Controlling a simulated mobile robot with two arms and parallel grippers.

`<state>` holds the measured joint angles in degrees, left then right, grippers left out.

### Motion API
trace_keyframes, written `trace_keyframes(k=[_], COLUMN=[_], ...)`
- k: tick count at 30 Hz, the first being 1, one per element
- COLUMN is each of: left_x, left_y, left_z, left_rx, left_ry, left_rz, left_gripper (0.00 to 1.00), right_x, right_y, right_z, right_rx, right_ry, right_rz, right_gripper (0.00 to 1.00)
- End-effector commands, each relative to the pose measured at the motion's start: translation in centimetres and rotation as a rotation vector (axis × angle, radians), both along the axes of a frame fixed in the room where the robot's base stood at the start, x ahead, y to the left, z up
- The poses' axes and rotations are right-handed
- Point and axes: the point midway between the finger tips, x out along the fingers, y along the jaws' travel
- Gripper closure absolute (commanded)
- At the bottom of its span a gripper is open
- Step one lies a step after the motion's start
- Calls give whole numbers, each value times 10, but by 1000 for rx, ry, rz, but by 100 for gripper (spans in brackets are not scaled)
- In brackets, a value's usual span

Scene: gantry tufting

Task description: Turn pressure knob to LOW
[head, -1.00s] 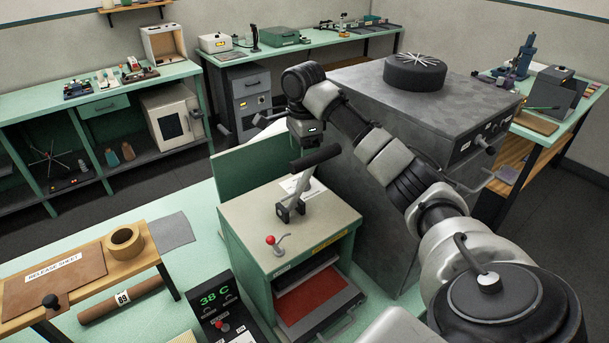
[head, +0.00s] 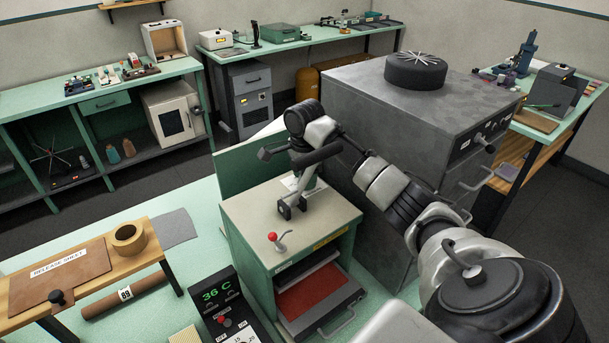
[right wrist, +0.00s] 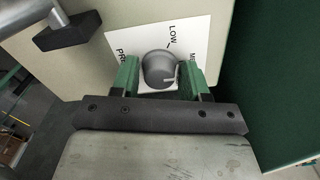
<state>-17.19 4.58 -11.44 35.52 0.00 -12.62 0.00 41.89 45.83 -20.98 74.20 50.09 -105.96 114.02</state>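The grey round pressure knob (right wrist: 158,68) sits on a white label plate (right wrist: 200,38) in the right wrist view. The word LOW is printed above it, and partly covered words are at its left and right. The knob's pale mark points right, away from LOW. My right gripper (right wrist: 159,80) is open, with one green finger on each side of the knob; I cannot tell whether they touch it. In the head view my right wrist is behind the lever of the green press (head: 250,215), and the knob is hidden there. My left gripper is not in view.
The press's black-gripped lever (head: 320,153) stands close in front of my right wrist. A red-balled small lever (head: 272,237) is on the press top. A grey cabinet (head: 365,110) stands at the right. A control box (head: 222,300) reads 36 C.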

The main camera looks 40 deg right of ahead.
Motion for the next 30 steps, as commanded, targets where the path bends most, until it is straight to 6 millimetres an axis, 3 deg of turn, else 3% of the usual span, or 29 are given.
trace_keyframes(k=[1, 6, 17, 30], left_x=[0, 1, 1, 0], left_y=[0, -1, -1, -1], left_z=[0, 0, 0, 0], left_rx=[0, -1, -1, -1], left_ry=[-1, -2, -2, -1], left_rz=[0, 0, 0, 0], left_gripper=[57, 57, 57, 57], right_x=[0, 0, 0, 0], right_y=[0, 0, 0, 0], right_z=[0, 0, 1, 2], right_rx=[0, 0, 0, 0], right_ry=[0, -1, -2, -4], right_rz=[0, 0, 71, 431], right_gripper=[63, 85, 85, 85])
